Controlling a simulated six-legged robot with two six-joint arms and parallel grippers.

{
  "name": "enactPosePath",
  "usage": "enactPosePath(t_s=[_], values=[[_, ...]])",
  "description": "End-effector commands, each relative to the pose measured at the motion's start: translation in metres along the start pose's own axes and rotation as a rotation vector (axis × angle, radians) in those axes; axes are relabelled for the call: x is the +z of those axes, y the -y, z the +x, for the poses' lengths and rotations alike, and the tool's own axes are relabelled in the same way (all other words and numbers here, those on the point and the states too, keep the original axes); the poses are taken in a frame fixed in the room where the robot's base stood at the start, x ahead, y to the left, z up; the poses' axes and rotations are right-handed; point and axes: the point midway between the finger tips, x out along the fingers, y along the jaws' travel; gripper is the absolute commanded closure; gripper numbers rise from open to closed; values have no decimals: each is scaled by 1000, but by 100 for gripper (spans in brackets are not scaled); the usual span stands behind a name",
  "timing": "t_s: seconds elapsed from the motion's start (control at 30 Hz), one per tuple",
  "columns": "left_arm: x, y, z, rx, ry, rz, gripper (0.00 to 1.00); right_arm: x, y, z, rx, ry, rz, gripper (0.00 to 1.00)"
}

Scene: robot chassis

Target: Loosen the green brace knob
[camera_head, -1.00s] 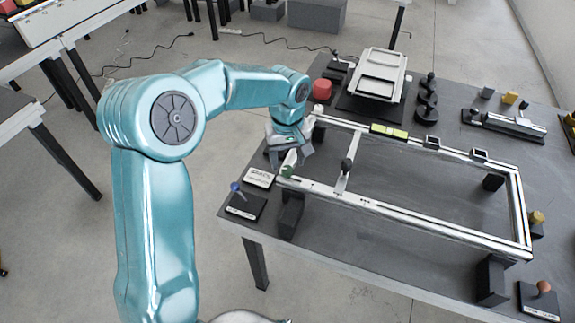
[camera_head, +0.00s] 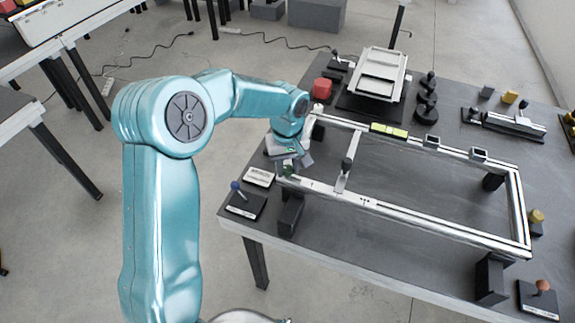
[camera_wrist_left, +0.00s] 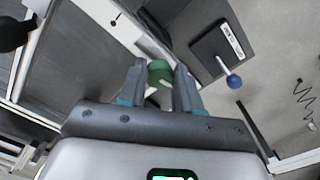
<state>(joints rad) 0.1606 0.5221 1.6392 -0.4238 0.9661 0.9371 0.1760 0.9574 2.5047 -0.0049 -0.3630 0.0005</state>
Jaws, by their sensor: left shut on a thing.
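The green brace knob (camera_head: 288,171) sits at the near left corner of the silver chassis frame (camera_head: 390,210). In the left wrist view the knob (camera_wrist_left: 160,71) lies between the two fingertips. My left gripper (camera_head: 288,165) comes down on the knob from above and is shut on it; its fingers (camera_wrist_left: 160,80) show on either side of the knob. The gripper partly hides the knob and the frame corner in the head view. My right gripper is not in view.
A blue-knobbed lever on a black base (camera_head: 244,203) stands close to the left of the corner, beside a labelled plate (camera_head: 260,177). A black-knobbed crossbar (camera_head: 344,176) lies to the right. The table inside the frame is mostly clear.

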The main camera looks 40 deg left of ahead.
Motion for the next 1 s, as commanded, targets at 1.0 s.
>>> enactPosePath(t_s=[1.0], values=[[-2, -3, 1, 3, -2, -773, 97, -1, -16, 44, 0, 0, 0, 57]])
